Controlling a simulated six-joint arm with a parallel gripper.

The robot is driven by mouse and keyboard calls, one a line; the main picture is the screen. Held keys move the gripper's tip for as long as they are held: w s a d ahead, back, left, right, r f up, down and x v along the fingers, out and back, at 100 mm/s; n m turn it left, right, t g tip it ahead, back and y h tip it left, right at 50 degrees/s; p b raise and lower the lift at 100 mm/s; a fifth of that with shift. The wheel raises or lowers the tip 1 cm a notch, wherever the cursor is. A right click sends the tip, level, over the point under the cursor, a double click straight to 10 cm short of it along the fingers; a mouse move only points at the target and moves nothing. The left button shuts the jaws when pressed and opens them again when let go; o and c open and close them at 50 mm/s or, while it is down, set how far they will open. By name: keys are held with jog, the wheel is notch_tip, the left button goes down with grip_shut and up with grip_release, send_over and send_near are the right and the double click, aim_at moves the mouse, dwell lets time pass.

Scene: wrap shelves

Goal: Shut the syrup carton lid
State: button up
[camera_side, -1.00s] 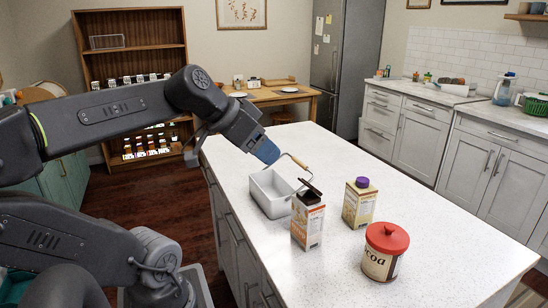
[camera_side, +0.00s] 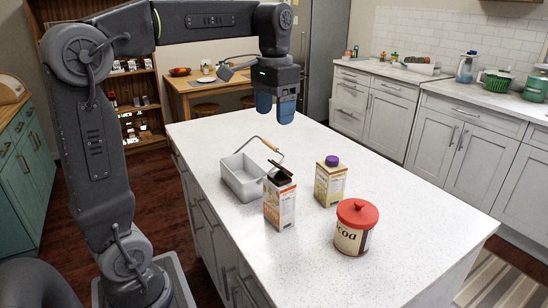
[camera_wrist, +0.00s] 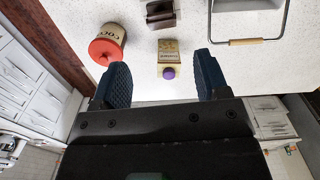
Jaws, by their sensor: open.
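An orange-and-white carton (camera_side: 279,205) stands upright on the white counter, its dark lid (camera_side: 280,172) raised and tilted open. I take it for the syrup carton, though its label is too small to read. In the wrist view the dark lid (camera_wrist: 161,14) shows at the top edge. My gripper (camera_side: 275,108) points down, open and empty, high over the far part of the counter, behind and well apart from the carton. In the wrist view my gripper (camera_wrist: 161,64) has its two blue fingers spread wide.
A yellow carton with a purple cap (camera_side: 330,181) stands right of the open carton. A red-lidded cocoa tin (camera_side: 352,238) is at the front right. A grey metal bin (camera_side: 241,183) with a raised wooden-grip handle (camera_side: 269,144) is behind left. The counter's right side is clear.

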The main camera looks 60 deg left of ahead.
aim_at(274, 163)
notch_tip(274, 163, down, 12)
jog(key=shift+r, duration=0.2)
jog(key=c, duration=0.7)
